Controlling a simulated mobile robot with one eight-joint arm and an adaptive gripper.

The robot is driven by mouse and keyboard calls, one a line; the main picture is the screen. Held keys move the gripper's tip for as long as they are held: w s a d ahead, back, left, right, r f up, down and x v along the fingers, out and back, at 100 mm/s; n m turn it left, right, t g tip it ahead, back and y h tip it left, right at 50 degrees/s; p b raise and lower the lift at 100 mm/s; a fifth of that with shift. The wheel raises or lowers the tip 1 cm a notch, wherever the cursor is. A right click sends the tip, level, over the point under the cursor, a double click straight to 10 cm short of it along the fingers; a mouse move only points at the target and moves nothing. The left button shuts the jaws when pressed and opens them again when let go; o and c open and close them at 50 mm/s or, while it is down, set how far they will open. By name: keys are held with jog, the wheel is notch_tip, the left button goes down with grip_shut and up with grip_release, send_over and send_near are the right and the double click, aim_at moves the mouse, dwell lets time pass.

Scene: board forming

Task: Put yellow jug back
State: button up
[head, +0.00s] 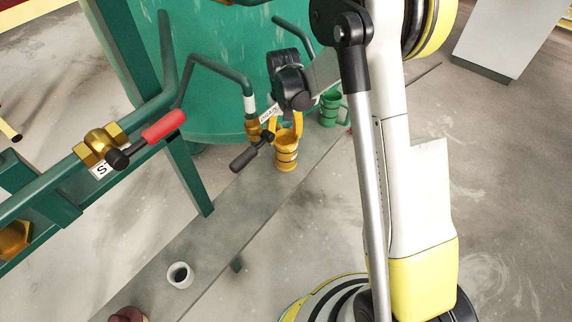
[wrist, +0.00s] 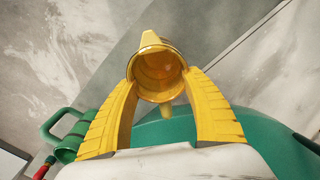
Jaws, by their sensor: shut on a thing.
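The yellow jug (head: 286,157) is upright below my gripper (head: 285,126) in the head view, over the narrow grey plank (head: 225,225). I cannot tell whether its base touches the plank. In the wrist view the jug (wrist: 160,78) sits between the two yellow fingers of my gripper (wrist: 161,82), with its open mouth facing the camera. The fingers are shut on it from both sides. The inside of the jug looks yellow-orange.
A green jug (head: 330,108) stands behind the yellow one. A white cup (head: 180,275) and a dark red vessel (head: 127,314) are at the near end. A black-handled valve (head: 252,150) is close left of the jug. A red-handled valve (head: 163,126) and green tank (head: 215,100) flank it.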

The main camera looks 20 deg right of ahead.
jog(key=shift+f, duration=0.55)
jog(key=o, duration=1.6)
notch_tip(320, 180, up, 12)
